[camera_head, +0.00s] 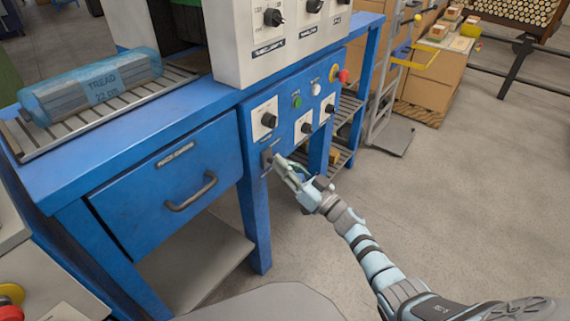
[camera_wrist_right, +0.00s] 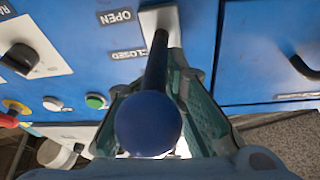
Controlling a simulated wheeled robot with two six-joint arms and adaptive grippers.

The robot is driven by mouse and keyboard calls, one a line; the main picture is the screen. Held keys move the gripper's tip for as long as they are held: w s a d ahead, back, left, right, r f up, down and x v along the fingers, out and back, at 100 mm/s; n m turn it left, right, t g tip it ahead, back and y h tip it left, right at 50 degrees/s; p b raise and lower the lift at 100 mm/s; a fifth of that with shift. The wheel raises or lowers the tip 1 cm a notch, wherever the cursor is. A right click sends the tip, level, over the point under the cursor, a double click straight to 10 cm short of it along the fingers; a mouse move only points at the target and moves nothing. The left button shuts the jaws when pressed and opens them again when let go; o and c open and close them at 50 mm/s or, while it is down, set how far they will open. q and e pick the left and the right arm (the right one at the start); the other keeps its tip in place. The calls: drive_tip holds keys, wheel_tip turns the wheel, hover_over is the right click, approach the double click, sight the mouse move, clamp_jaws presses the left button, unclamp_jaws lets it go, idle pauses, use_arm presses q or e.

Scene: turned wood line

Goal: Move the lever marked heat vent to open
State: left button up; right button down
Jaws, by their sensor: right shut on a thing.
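The lever (camera_wrist_right: 156,65) is a dark rod with a blue ball knob (camera_wrist_right: 148,124), rising from a pale plate (camera_wrist_right: 163,20) on the blue panel. In the right wrist view, an OPEN label (camera_wrist_right: 116,16) and a CLOSED label (camera_wrist_right: 128,54) sit left of the plate; the rod passes beside CLOSED. No heat vent wording is readable. In the head view the lever's plate (camera_head: 267,157) is below the left knob, and my right gripper (camera_head: 280,166) is at it. My right gripper is shut on the lever, its fingers on either side of the rod. My left gripper is out of view.
The blue bench has a drawer (camera_head: 172,188) with a protruding handle (camera_head: 192,194) left of the lever. Knobs (camera_head: 268,120), a green button (camera_head: 297,101) and a red stop button (camera_head: 343,76) are nearby.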

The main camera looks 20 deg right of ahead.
drive_tip(key=shift+s+d+f+h, duration=0.15)
drive_tip(key=shift+f+h, duration=0.15)
drive_tip(key=shift+f, duration=0.4)
drive_tip(key=c, duration=1.6)
unclamp_jaws()
drive_tip(key=shift+d, duration=0.1)
drive_tip(key=shift+w+r, duration=0.1)
drive_tip(key=shift+w, duration=0.1)
drive_tip(key=v, duration=1.2)
